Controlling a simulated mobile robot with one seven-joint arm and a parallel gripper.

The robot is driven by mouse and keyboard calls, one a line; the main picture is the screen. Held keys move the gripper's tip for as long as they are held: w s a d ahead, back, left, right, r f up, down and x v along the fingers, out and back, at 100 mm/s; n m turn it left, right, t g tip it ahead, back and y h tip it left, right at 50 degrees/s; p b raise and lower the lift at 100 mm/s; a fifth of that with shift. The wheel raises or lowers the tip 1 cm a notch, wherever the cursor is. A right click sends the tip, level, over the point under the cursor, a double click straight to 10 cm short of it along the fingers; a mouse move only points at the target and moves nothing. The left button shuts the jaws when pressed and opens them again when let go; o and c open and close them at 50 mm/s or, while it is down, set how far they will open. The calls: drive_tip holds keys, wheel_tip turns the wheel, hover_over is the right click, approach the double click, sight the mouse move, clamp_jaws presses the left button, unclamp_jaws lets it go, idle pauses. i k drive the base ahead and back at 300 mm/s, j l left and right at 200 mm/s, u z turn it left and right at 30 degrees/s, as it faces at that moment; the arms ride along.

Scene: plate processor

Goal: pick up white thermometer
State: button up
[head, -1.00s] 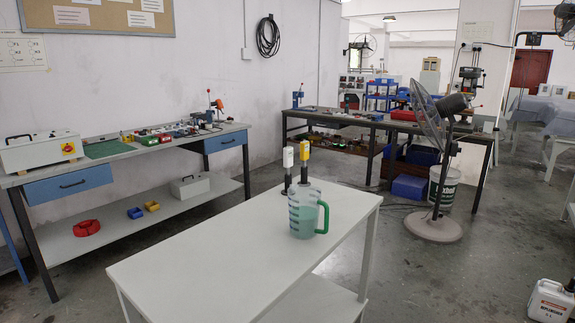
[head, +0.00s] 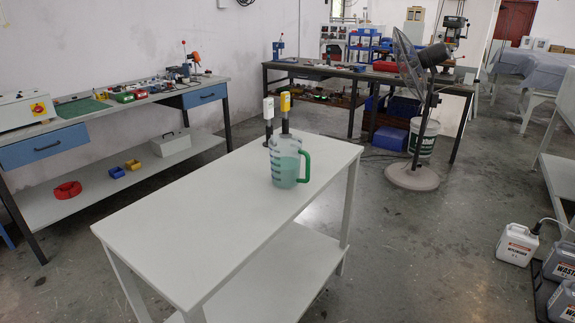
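The white thermometer (head: 268,110) has a white head on a dark stem and stands upright at the far end of the white table (head: 190,204). A similar yellow-headed thermometer (head: 285,104) stands just to its right. My gripper is not in view.
A workbench (head: 150,98) with drawers runs along the left wall. A dark bench (head: 365,72) and a standing fan (head: 415,110) are behind the table.

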sight(268, 102)
drive_tip(key=i+j+u, duration=0.25)
drive_tip(key=j, duration=0.15)
drive_tip(key=j+u, duration=0.2)
drive_tip(key=j, duration=0.25)
drive_tip(key=i+j+u, duration=0.55)
drive_tip(key=u, duration=0.15)
drive_tip(key=i+j+u, duration=0.6)
drive_tip(key=i, duration=0.35)
drive_tip(key=i+j+u, duration=0.15)
drive_tip(key=i, duration=0.35)
drive_tip(key=i+z, duration=0.35)
drive_tip(key=i, duration=0.2)
drive_tip(key=i+j+z, duration=0.1)
drive_tip(key=i+z, duration=0.3)
drive_tip(key=i, duration=0.15)
drive_tip(key=i+z, duration=0.35)
drive_tip(key=i+l+z, duration=0.1)
drive_tip(key=z, duration=0.25)
drive_tip(key=i+j+z, duration=0.15)
drive_tip(key=i+z, duration=0.2)
drive_tip(key=i+l+z, duration=0.1)
drive_tip(key=z, duration=0.3)
drive_tip(key=i+z, duration=0.5)
drive_tip(key=z, duration=0.3)
